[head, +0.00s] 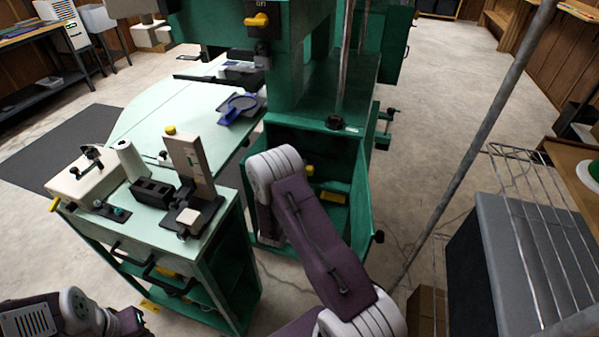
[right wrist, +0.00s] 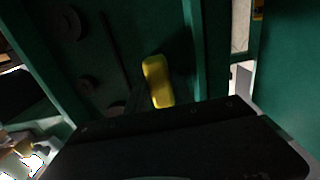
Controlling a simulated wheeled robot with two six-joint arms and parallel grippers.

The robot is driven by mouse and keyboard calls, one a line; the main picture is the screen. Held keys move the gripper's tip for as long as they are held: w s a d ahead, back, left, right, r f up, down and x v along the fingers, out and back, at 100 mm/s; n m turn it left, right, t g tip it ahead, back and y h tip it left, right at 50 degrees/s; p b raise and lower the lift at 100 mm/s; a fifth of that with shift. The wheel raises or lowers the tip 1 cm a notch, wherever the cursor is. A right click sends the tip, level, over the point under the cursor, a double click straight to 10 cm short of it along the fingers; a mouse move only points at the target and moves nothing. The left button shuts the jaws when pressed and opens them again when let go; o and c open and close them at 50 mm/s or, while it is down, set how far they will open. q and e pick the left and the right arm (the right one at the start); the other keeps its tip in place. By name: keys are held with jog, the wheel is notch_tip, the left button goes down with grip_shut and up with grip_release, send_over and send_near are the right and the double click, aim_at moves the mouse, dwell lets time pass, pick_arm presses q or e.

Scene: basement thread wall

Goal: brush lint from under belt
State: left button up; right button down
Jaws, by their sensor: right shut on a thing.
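My right arm reaches into the open lower cabinet (head: 362,194) of the green machine, and its wrist hides my right gripper in the head view. In the right wrist view a dark block of my right gripper (right wrist: 170,140) fills the bottom. A yellow handle-like piece (right wrist: 158,82) stands just beyond its middle. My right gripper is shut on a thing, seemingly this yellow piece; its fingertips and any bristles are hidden. Round dark wheel-like shapes (right wrist: 66,25) show dimly in the cabinet. I cannot make out a belt or lint. Only links of my left arm show, bottom left.
A green-topped cart (head: 215,238) with a white box and a paper roll stands left of my right arm. The machine's pale table (head: 170,105) is behind it. A wire rack (head: 540,230) and a grey post (head: 475,135) are at the right.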

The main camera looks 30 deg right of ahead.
jog(key=shift+w+a+f+b, duration=0.1)
jog(key=shift+w+a+b, duration=0.5)
jog(key=shift+w+a, duration=0.75)
jog(key=shift+w, duration=0.15)
jog(key=v, duration=0.6)
